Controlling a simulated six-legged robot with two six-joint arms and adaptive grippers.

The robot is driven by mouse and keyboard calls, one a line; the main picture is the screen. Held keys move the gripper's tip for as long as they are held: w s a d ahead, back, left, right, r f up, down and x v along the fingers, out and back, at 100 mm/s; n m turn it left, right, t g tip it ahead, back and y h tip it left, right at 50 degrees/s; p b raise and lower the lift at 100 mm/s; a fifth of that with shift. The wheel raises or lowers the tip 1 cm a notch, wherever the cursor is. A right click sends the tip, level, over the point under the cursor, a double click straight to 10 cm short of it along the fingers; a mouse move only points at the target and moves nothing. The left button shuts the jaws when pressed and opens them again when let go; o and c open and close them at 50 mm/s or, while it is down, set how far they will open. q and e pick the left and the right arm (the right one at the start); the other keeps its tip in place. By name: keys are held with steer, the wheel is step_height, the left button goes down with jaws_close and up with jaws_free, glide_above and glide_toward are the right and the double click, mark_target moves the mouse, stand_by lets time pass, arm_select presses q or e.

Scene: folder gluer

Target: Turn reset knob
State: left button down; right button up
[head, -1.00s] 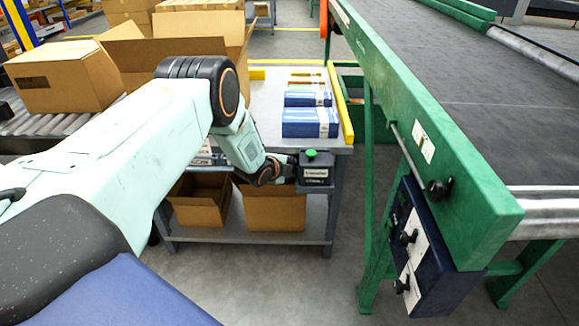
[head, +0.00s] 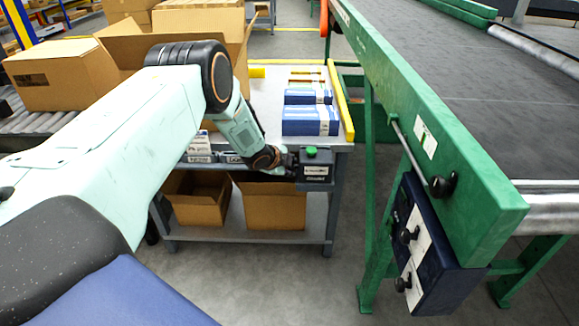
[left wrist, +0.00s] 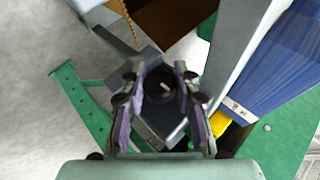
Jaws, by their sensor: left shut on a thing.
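A small dark control box (head: 315,186) with a green button (head: 311,152) on top and white labels sits at the near right corner of the grey table. My left gripper (head: 291,163) is at the box's left side. In the left wrist view, a round black knob (left wrist: 166,88) with a white mark lies between the fingers of my left gripper (left wrist: 160,80). The fingers are closed in on the knob from both sides. In the head view the knob is hidden by the gripper. My right gripper is in neither view.
Blue and white cartons (head: 310,121) lie on the table (head: 265,95); open boxes (head: 275,205) stand on its lower shelf. The green conveyor frame (head: 470,190) on the right carries a navy panel (head: 440,270) with black knobs. Floor between table and conveyor is clear.

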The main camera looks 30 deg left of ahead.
arm_select(q)
steer(key=shift+d, duration=0.1)
steer(key=c, duration=1)
jaws_free()
steer(key=shift+v, duration=6)
